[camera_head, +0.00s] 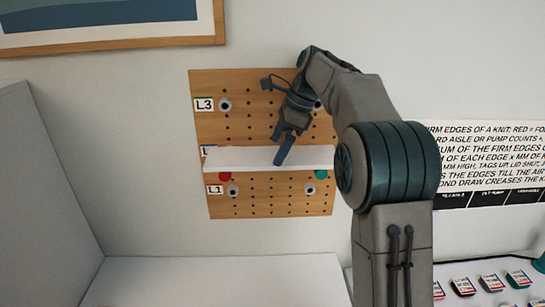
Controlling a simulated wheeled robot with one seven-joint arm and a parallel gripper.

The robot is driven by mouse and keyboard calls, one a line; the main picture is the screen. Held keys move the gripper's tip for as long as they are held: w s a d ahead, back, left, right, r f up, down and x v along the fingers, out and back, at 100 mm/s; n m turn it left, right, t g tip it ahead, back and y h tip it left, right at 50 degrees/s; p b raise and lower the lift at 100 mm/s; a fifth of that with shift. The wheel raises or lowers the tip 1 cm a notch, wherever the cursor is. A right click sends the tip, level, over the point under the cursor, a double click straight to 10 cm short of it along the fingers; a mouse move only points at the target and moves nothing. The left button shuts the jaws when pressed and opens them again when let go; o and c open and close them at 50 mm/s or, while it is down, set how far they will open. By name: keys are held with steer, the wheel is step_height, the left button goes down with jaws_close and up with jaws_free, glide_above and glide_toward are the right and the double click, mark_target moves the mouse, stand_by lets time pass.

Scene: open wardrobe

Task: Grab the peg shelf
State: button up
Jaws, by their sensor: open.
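The peg shelf (240,158) is a white board mounted level across a wooden pegboard (262,205) on the wall. A red round mark (224,176) sits below its left part and a green one (321,174) below its right part. My gripper (283,148) is open and points down at the middle of the shelf. Its fingers overlap the shelf in the picture; I cannot tell whether they touch it. The pegboard carries labels L3 (204,104) and L1 (215,190); a label between them is mostly hidden by the shelf.
A round peg (225,104) sits beside L3, and another is partly hidden behind my gripper. A framed picture (110,42) hangs upper left. A text sign (490,160) is on the right wall. Small labelled items (490,283) lie lower right. A white surface (220,280) below is clear.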

steer(key=shift+x, duration=0.9)
steer(key=c, duration=0.8)
steer(key=shift+r, duration=0.1)
